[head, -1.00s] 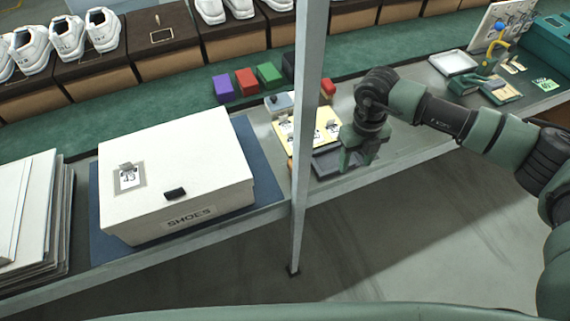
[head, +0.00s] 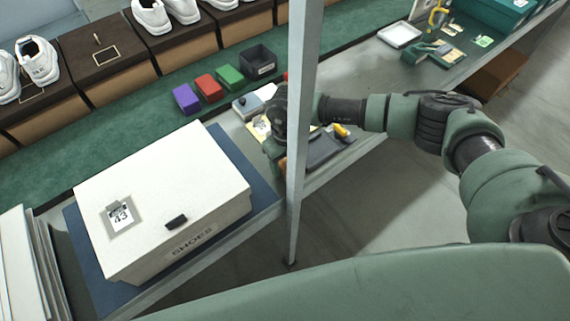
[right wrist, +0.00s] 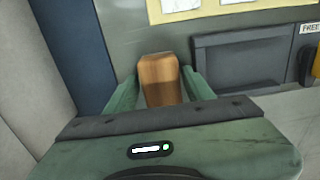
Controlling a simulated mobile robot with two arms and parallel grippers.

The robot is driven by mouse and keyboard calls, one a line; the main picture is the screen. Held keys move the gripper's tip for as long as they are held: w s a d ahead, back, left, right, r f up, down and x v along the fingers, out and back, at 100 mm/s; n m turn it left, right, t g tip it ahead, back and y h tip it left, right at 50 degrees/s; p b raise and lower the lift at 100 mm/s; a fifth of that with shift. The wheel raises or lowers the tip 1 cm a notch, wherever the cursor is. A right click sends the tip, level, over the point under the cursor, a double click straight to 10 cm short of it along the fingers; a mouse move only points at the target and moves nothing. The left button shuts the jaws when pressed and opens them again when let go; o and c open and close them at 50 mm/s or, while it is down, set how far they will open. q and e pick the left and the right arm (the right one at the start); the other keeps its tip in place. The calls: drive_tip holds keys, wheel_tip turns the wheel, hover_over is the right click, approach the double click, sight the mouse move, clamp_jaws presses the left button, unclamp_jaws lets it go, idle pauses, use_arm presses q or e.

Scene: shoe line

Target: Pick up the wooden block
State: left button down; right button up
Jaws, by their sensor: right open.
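The wooden block (right wrist: 160,80) stands on the grey bench top in the right wrist view, its end face and one long side showing. My right gripper (right wrist: 161,88) is open, with one green finger on each side of the block. The fingers look slightly apart from it, though contact is hard to judge. In the head view my right gripper (head: 274,150) is by the right side of the shoe box, partly behind the grey post, and mostly hides the block. My left gripper is not in view.
A white shoe box (head: 150,195) sits on a blue mat (head: 252,175) just left. A grey post (head: 299,120) rises close in front. A dark tray (head: 325,148) lies to the right. Purple, red and green blocks (head: 230,77) and a dark bin (head: 258,62) stand behind.

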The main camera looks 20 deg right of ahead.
sight(286, 163)
drive_tip(key=shift+d+f, duration=0.1)
clamp_jaws()
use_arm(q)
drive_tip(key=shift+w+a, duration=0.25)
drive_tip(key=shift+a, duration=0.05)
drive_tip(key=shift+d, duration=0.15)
